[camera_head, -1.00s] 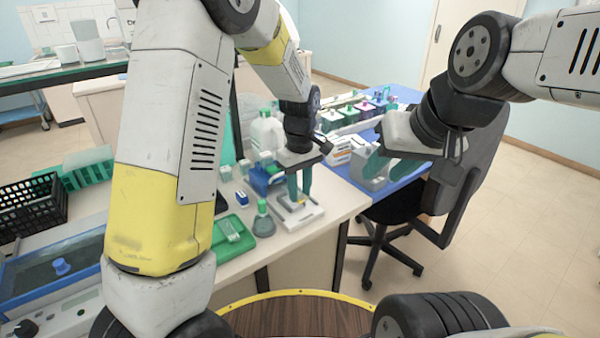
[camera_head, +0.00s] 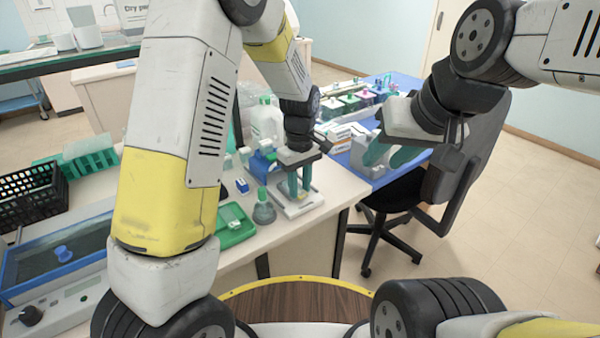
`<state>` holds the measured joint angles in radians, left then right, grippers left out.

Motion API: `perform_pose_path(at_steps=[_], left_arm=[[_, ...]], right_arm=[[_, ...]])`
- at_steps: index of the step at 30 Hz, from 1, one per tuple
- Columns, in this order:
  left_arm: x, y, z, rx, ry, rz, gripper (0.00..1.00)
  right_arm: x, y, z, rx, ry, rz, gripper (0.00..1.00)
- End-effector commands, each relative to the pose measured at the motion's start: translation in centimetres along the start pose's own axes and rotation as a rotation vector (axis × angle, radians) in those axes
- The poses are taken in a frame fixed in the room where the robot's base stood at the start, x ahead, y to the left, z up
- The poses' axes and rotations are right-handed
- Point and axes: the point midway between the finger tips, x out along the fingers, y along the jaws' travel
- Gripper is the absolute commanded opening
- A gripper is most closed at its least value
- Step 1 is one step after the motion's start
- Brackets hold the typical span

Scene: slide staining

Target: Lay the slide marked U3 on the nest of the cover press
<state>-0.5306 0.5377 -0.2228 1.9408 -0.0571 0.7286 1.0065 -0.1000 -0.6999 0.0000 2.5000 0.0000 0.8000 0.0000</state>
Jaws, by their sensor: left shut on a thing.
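My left gripper (camera_head: 299,192) points down over a small pale device (camera_head: 298,206) on the near bench, which looks like the cover press. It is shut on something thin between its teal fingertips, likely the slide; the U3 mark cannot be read. The fingertips are just above or at the device's top, and I cannot tell whether they touch. The nest is mostly hidden behind the fingers. My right gripper (camera_head: 390,155) hangs in front of the blue-topped bench, its teal fingers apart with nothing visible between them.
Behind are a blue box (camera_head: 262,165) and a white bottle (camera_head: 267,124). A black office chair (camera_head: 425,195) stands right of the bench; open floor lies beyond.

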Motion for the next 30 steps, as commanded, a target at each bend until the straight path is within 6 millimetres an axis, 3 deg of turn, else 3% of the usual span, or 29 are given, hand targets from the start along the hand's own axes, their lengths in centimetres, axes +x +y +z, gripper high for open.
perform_pose_path(at_steps=[29,30], left_arm=[[1.1,-0.2,0.2,-0.001,-0.005,-0.005,0.00],[1.1,-0.2,0.2,-0.001,-0.005,-0.005,0.35]], right_arm=[[0.0,0.0,0.0,0.000,0.000,0.000,0.36],[0.0,0.0,0.0,0.000,0.000,0.000,0.36]])
